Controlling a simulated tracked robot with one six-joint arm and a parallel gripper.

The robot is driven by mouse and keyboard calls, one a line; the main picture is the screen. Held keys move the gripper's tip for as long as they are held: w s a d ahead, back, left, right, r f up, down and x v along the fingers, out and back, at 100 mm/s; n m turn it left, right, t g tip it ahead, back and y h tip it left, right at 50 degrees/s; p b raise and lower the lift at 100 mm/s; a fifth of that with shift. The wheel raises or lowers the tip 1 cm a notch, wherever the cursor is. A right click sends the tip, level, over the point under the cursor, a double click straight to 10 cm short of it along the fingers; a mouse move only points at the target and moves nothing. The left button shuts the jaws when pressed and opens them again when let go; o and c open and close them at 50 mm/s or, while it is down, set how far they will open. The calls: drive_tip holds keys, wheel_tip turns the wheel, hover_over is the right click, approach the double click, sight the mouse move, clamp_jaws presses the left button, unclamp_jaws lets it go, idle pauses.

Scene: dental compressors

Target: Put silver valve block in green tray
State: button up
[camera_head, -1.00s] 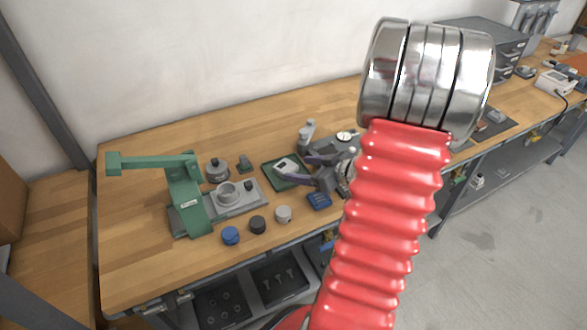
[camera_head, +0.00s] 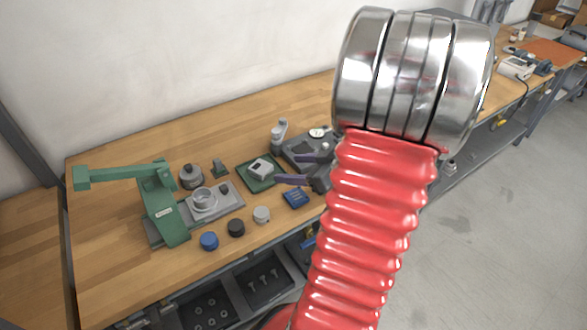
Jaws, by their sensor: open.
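The silver valve block (camera_head: 260,168) lies in the small green tray (camera_head: 258,186) on the wooden bench, left of my gripper. My gripper (camera_head: 288,168) is open, with its two purple-grey fingers spread and pointing left toward the tray. No object shows between the fingers, and the block appears apart from the fingertips. The lower finger overlaps the tray's right edge in the picture. My red arm and its silver joint hide the rest of the gripper and part of the bench.
A green press (camera_head: 165,205) stands at left with a grey fixture (camera_head: 204,200). Blue (camera_head: 209,241), black (camera_head: 236,228) and light grey (camera_head: 261,215) caps lie along the front. A blue tray (camera_head: 296,198) sits below the gripper. A grey device (camera_head: 306,145) is behind it.

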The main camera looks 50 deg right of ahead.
idle(0.3)
drive_tip(key=w+a+r+m+g+h, duration=0.1)
drive_tip(key=w+a+r+h, duration=0.1)
drive_tip(key=w+r+h, duration=0.35)
drive_tip(key=w+a+r+m+g+h, duration=0.1)
drive_tip(key=w+a+r+h, duration=0.15)
drive_tip(key=r, duration=0.55)
drive_tip(key=s+a+g+y, duration=0.1)
drive_tip(key=s+a, duration=0.3)
drive_tip(key=a, duration=0.5)
drive_tip(key=s+a+g+y, duration=0.2)
drive_tip(key=s+a, duration=0.3)
drive_tip(key=a, duration=0.5)
drive_tip(key=s+a+g+y, duration=0.1)
drive_tip(key=s+a+y, duration=0.2)
drive_tip(key=a, duration=0.6)
drive_tip(key=shift+s+a+f+n+g+y, duration=0.2)
drive_tip(key=shift+s+a+n+g+y, duration=0.15)
drive_tip(key=shift+s, duration=0.45)
drive_tip(key=shift+c, duration=0.5)
